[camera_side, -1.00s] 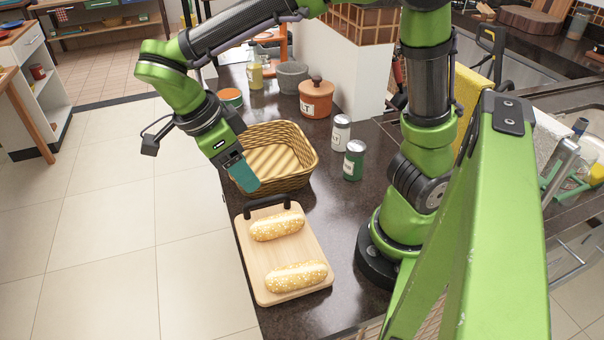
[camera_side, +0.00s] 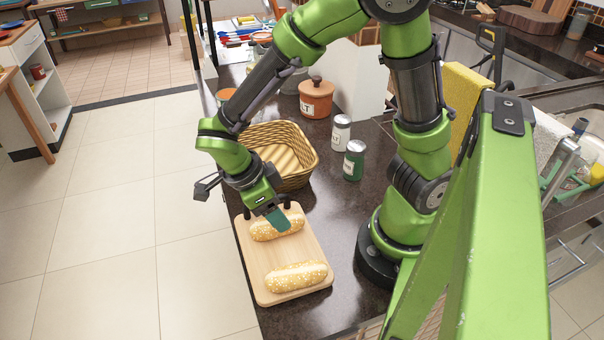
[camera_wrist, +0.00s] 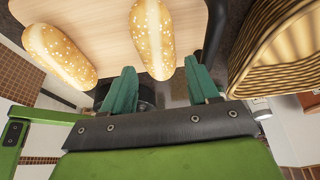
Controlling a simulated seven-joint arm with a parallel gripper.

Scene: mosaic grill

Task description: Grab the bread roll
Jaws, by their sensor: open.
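Two seeded bread rolls lie on a wooden cutting board (camera_side: 258,272) with a dark handle. The far roll (camera_side: 262,231) is nearer the basket, and the near roll (camera_side: 296,276) is toward the board's front. My gripper (camera_side: 279,221) is at the far roll and hides part of it; contact cannot be told from the side. In the wrist view my teal fingers (camera_wrist: 158,84) are spread and empty. The far roll (camera_wrist: 152,38) runs toward the space between them, and the near roll (camera_wrist: 60,54) lies to the left.
A wicker basket (camera_side: 300,157) stands just behind the board, also at right in the wrist view (camera_wrist: 262,50). A green-labelled shaker (camera_side: 354,161), a white-labelled shaker (camera_side: 340,133) and a terracotta pot (camera_side: 316,98) stand on the dark counter. The counter's left edge runs close to the board.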

